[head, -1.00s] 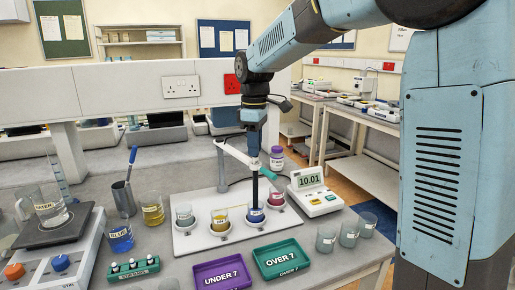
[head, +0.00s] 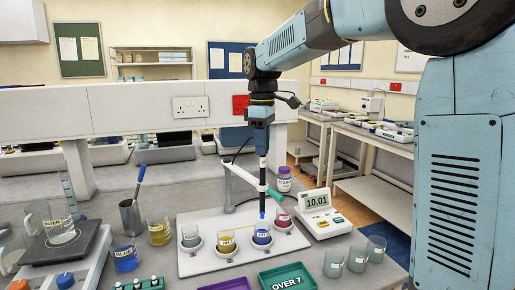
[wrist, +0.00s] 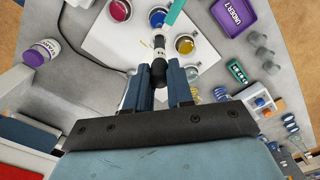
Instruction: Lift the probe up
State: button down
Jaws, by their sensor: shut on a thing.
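My gripper (head: 262,157) is shut on the probe (head: 263,182), a slim dark and white rod that hangs upright with a blue tip. The tip appears just above the rim of the beaker of blue liquid (head: 262,238). In the wrist view, the two fingers (wrist: 159,90) close around the probe's dark upper end (wrist: 158,68), and its lower part points at the beakers. The stand's white arm (head: 243,175) with its teal clip is right beside the probe.
The white tray (head: 200,262) also holds beakers of grey-green, yellow (head: 227,243) and red (head: 281,220) liquid. The meter (head: 322,216) reads 10.01. The UNDER 7 tray (wrist: 236,14) and OVER 7 tray (head: 287,281) lie in front. Several empty beakers stand at right.

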jog(key=shift+r, duration=0.3)
jog(key=c, duration=1.2)
grip_release()
jog(key=shift+c, duration=0.2)
jog(key=shift+o, duration=1.2)
jog(key=shift+f, duration=0.1)
notch_tip(320, 180, up, 14)
jog(key=shift+f, duration=0.15)
